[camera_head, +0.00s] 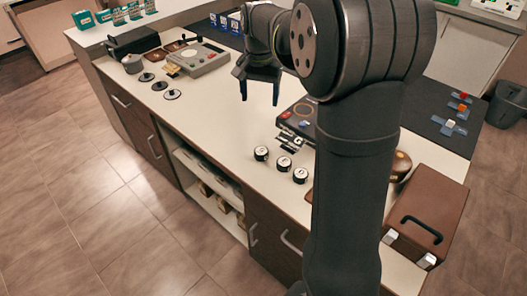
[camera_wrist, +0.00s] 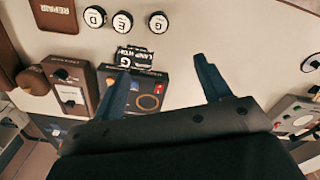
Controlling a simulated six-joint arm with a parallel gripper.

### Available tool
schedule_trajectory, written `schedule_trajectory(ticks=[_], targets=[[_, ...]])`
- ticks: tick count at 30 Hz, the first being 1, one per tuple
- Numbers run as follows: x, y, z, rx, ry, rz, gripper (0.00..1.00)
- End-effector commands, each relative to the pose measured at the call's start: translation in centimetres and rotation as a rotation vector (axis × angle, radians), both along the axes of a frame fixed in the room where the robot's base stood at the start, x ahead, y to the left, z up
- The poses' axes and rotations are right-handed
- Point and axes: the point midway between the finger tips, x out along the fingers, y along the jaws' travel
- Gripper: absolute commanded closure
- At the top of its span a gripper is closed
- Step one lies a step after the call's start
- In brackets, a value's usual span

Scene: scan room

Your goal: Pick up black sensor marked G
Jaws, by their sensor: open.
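The black sensor marked G (camera_wrist: 158,22) is a short round piece with a white lettered top, rightmost of three in the wrist view. In the head view, it appears to be the leftmost of the row (camera_head: 261,153), but its letter is too small to read there. The sensors marked E (camera_wrist: 122,22) and D (camera_wrist: 95,16) stand beside it. My gripper (camera_head: 259,97) is open and empty above the counter. In the wrist view its two fingers (camera_wrist: 162,68) point toward the row, apart from the G sensor.
A dark device with a round dial (camera_wrist: 148,101) and a small lettered plate (camera_wrist: 134,57) lie near the sensors. A brown REPAIR tray (camera_wrist: 54,15) is beside D. A brown case (camera_head: 432,202) stands at the counter's right end. Bare counter (camera_head: 215,125) lies left of the sensors.

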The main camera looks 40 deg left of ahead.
Motion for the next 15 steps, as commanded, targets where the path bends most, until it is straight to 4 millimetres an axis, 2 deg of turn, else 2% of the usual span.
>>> schedule_trajectory(ticks=[9, 15], targets=[[0.1, 0.2, -2.6, -0.001, 0.002, 0.659, 0.3], [0.1, 0.3, -4.0, -0.001, 0.001, 1.018, 0.3]])
